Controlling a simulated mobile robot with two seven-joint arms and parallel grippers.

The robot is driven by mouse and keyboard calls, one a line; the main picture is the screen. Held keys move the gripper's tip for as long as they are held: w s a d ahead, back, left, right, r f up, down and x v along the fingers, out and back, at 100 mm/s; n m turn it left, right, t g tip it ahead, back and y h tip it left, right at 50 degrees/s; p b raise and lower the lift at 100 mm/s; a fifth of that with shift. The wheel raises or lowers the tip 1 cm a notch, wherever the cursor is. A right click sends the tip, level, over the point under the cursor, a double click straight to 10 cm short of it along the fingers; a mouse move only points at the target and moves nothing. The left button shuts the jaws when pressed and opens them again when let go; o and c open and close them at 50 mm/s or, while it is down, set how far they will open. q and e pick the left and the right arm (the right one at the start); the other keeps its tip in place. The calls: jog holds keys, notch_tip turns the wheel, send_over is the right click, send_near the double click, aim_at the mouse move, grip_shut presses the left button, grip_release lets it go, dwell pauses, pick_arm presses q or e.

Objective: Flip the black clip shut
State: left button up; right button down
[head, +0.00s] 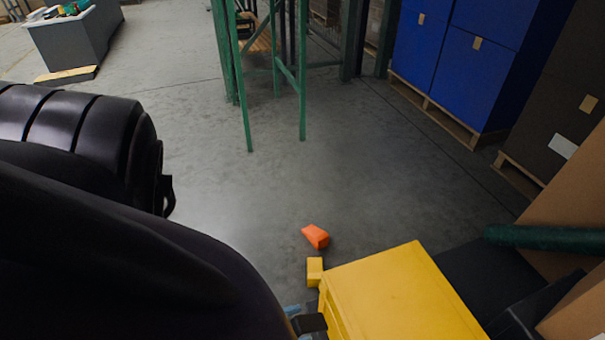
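A yellow tote (395,295) with a flat lid stands at the bottom, right of the middle, cut off by the frame's lower edge. A small black piece (309,324) sits against its left side at the bottom edge. I cannot tell whether this is the black clip or whether it is open or shut. A bit of light blue shows beside it. My black arm fills the left and lower left and hides much of the floor there. I make out no fingertips of either gripper.
A yellow block (314,271) and an orange piece (315,236) lie near the tote. A dark green cylinder (545,237) and cardboard boxes (575,190) crowd the right. Blue boxes (470,75) stand on a pallet behind. Green rack posts (302,75) rise mid-back. The middle floor is clear.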

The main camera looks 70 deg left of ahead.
pick_arm(q)
jog(key=shift+w, duration=0.65)
jog(key=shift+c, duration=0.5)
jog(key=shift+r, duration=0.1)
jog(key=c, duration=1.2)
